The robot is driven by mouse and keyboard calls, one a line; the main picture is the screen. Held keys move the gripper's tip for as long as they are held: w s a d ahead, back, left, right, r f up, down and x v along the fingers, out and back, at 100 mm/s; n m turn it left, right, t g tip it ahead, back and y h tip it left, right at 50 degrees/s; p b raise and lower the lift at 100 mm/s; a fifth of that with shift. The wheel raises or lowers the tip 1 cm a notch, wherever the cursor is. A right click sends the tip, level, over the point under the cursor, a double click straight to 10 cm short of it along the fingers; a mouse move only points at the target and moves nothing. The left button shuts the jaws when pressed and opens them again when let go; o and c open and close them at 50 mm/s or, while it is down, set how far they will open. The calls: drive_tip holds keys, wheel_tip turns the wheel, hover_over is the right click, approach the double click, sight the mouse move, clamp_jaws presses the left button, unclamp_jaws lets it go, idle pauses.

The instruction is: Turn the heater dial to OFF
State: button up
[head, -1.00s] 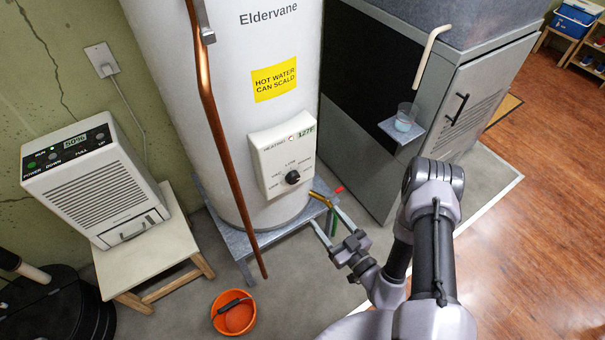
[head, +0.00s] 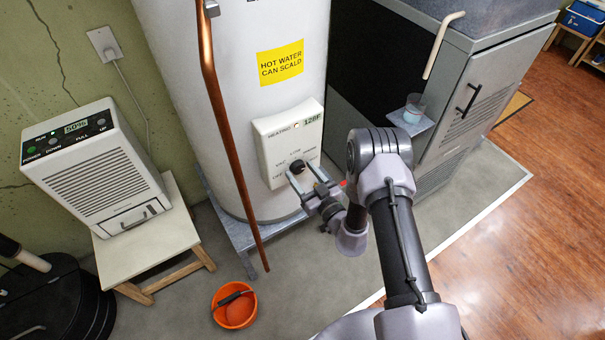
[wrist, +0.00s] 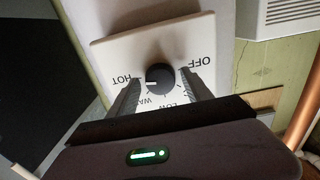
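The heater dial (head: 298,166) is a round black knob on the white control panel (head: 276,150) of the tall white water heater. In the wrist view the dial (wrist: 160,78) shows a white mark pointing left, toward HOT. OFF is printed at the upper right of the dial, and LOW and a partly hidden WA… below it. My gripper (head: 306,177) is at the panel. In the wrist view my gripper (wrist: 160,82) is open, with one finger on each side of the dial. Gaps show between fingers and dial. The panel display reads about 128F.
A copper pipe (head: 222,130) runs down left of the panel. A grey cabinet (head: 485,100) with a small shelf and cup (head: 414,108) stands at right. A dehumidifier (head: 98,170) on a stool and an orange bucket (head: 235,305) are at left.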

drive_tip(key=c, duration=1.1)
